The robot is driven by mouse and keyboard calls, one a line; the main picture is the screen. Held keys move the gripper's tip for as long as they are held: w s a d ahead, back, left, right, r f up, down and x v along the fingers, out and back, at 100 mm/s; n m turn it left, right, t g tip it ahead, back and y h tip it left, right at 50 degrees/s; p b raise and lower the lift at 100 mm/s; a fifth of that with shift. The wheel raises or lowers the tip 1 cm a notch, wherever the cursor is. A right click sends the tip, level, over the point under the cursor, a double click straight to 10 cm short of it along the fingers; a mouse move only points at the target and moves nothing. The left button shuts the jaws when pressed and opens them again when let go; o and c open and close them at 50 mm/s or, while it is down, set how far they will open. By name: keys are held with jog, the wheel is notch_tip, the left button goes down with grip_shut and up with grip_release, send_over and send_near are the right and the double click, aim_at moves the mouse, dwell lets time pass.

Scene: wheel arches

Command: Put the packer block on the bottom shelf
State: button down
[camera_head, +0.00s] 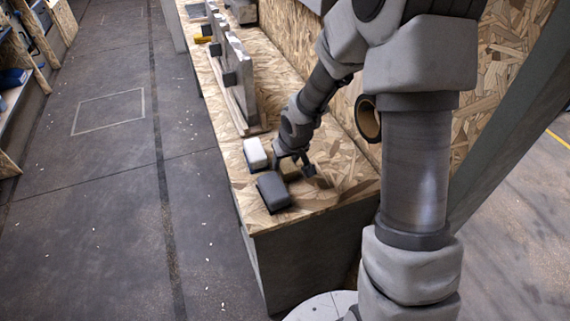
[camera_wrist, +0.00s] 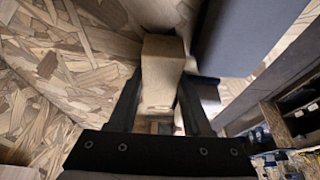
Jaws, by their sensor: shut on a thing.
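My gripper (camera_head: 293,168) is low over the near end of the wood-chip bench top. In the wrist view, my gripper (camera_wrist: 161,82) has its two dark fingers on either side of a plain tan block, which I take for the packer block (camera_wrist: 163,62). In the head view the block is mostly hidden by the fingers and shadow. I cannot tell whether it touches the bench. A shelf unit (camera_head: 14,104) stands at the far left of the head view, cut off by the frame; which level is its bottom shelf is unclear.
A dark grey block (camera_head: 273,191) and a white-topped block (camera_head: 255,153) lie on the bench (camera_head: 300,212) beside my gripper. A grey upright rack (camera_head: 237,82) stands farther back. A chipboard wall (camera_head: 285,42) rises behind. The aisle floor (camera_head: 115,205) left of the bench is open.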

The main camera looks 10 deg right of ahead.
jog(key=shift+f, duration=0.1)
jog(key=shift+f, duration=0.2)
jog(key=shift+c, duration=1.7)
grip_release()
jog(key=shift+r, duration=0.1)
